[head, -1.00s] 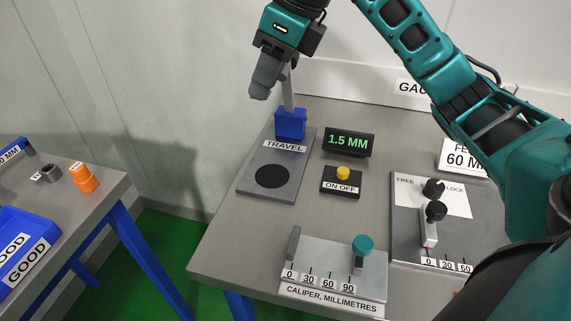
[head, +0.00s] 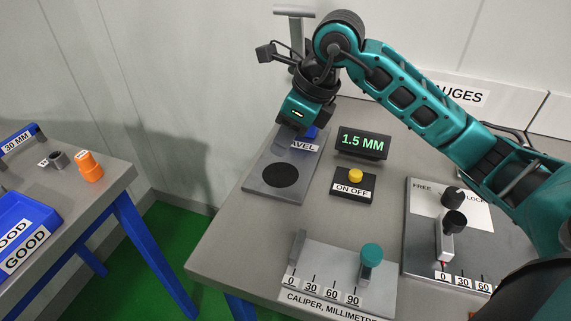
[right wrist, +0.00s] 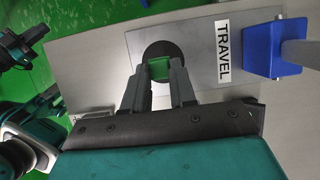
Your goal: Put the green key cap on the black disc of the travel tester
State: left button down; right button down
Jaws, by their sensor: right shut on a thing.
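The travel tester's grey plate (head: 262,190) lies on the bench, with a black disc (head: 281,175) on it and a blue block behind. My right gripper (head: 283,147) points down over the tester, just above and behind the disc in the head view. In the right wrist view the right gripper (right wrist: 159,74) is shut on the green key cap (right wrist: 160,68), which shows between the fingertips in front of the black disc (right wrist: 160,48). I cannot tell whether the cap touches the disc. In the head view the fingers hide the cap.
A display (head: 363,142) reading 1.5 MM and a yellow ON OFF button (head: 355,176) stand right of the tester. A caliper (head: 338,272) is at the front edge and a FREE/LOCK gauge (head: 421,225) at right. A second table with a blue tray (head: 45,218) is at left.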

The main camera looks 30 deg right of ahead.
aim_at(279, 174)
jog(key=shift+f+b, duration=0.3)
jog(key=shift+f, duration=2.65)
jog(key=shift+f, duration=0.15)
jog(key=c, duration=0.9)
grip_release()
jog(key=shift+r, duration=0.25)
jog(key=p+v, duration=0.1)
jog(key=v, duration=1)
jog(key=shift+s+d+r, duration=0.1)
jog(key=shift+s+r, duration=0.1)
jog(key=shift+r, duration=0.15)
jog(key=shift+s, duration=0.1)
